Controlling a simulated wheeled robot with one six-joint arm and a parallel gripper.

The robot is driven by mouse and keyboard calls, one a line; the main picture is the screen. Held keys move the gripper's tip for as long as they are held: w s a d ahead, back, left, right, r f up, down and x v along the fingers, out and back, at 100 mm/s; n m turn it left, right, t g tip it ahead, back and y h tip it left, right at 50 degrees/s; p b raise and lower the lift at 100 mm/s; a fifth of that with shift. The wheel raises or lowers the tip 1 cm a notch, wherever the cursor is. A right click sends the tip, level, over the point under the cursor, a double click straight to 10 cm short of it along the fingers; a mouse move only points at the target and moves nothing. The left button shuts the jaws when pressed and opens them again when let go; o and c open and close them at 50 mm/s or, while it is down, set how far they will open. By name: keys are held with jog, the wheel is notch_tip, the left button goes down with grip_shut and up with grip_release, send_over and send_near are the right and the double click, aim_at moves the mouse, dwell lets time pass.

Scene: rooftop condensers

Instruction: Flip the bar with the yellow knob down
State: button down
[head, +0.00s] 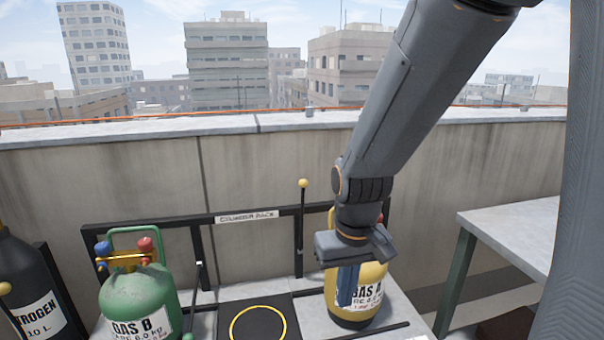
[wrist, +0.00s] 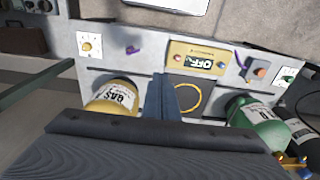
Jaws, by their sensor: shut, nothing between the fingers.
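The bar with the yellow knob (head: 303,184) stands upright at the black cylinder rack, its round yellow knob at the top. I cannot make it out in the wrist view. My gripper (head: 347,286) is shut and empty, pointing down in front of the yellow gas cylinder (head: 372,300). It is to the right of the bar and lower than the knob, apart from both in the picture. In the wrist view the closed fingers (wrist: 160,96) point between the yellow cylinder (wrist: 112,97) and the green cylinder (wrist: 255,120). My arm hides part of the yellow cylinder and rack.
A green cylinder (head: 140,300) and a black nitrogen cylinder (head: 28,285) stand at left. A second yellow knob (head: 5,288) shows at the left edge. A short lever (head: 199,275) stands by the green cylinder. A table (head: 520,235) is at right. A panel (wrist: 150,45) carries an OFF display.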

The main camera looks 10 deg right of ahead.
jog(key=w+r+t, duration=0.2)
jog(key=w+r, duration=0.2)
jog(key=w, duration=0.7)
jog(key=w+r+t, duration=0.1)
jog(key=w+r, duration=0.3)
jog(key=w, duration=0.6)
notch_tip(320, 180, up, 10)
jog(key=n+t, duration=0.1)
jog(key=t, duration=0.3)
send_over(303, 182)
jog(key=shift+s+r, duration=0.1)
jog(key=shift+w+f+p, duration=0.4)
jog(key=shift+f+p, duration=0.05)
jog(key=shift+f, duration=1.05)
jog(key=shift+w+f+p, duration=0.45)
jog(key=shift+f+p, duration=0.05)
jog(key=shift+f, duration=1.05)
jog(key=shift+w+f+p, duration=0.4)
jog(key=shift+f+p, duration=0.05)
jog(key=shift+f, duration=1.05)
